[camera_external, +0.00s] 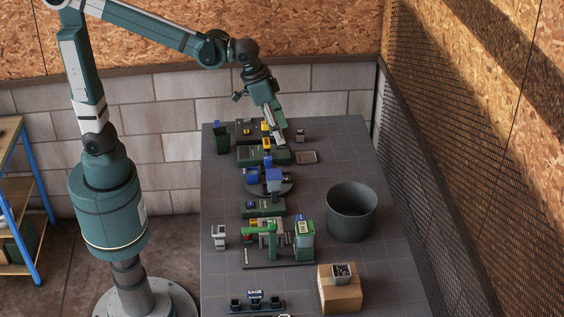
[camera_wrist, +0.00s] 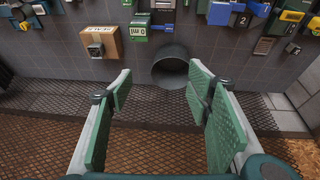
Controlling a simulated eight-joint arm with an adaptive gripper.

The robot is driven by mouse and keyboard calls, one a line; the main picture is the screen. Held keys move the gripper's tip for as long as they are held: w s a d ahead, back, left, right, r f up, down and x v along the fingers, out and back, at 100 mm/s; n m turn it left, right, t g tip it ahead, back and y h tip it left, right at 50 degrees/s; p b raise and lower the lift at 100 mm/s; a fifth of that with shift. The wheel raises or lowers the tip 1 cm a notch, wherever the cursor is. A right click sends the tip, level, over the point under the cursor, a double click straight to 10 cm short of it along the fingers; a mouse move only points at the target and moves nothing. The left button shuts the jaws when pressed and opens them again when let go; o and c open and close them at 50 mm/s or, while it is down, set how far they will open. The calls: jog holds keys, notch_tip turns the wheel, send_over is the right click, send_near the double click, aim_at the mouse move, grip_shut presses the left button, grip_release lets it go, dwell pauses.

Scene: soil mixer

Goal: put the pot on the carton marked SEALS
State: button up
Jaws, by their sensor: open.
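The brown carton (camera_external: 340,295) stands at the near right of the table. It also shows upside down in the wrist view (camera_wrist: 112,36), with its SEALS lettering. A small square grey pot (camera_external: 343,270) with a speckled, soil-like top sits upright on the carton; it also shows in the wrist view (camera_wrist: 96,50). My gripper (camera_external: 277,122) is open over the far end of the table, well away from both. In the wrist view its green fingers (camera_wrist: 160,86) are spread with nothing between them.
A wide dark round bin (camera_external: 352,213) stands right of centre. A green machine (camera_external: 278,243), a blue turntable unit (camera_external: 270,182) and a dark green block (camera_external: 263,155) line the table's middle. A mesh wall (camera_external: 430,190) borders the right edge.

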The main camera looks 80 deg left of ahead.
jog(key=s+a+f+t, duration=0.1)
jog(key=s+a+f, duration=0.1)
jog(key=s+a, duration=0.5)
jog(key=s+a+f+t, duration=0.1)
jog(key=s+a, duration=0.7)
jog(key=s, duration=0.8)
jog(key=shift+s+a+f+t+y, duration=0.2)
jog(key=shift+a+f+t+y, duration=0.15)
jog(key=shift+t, duration=0.35)
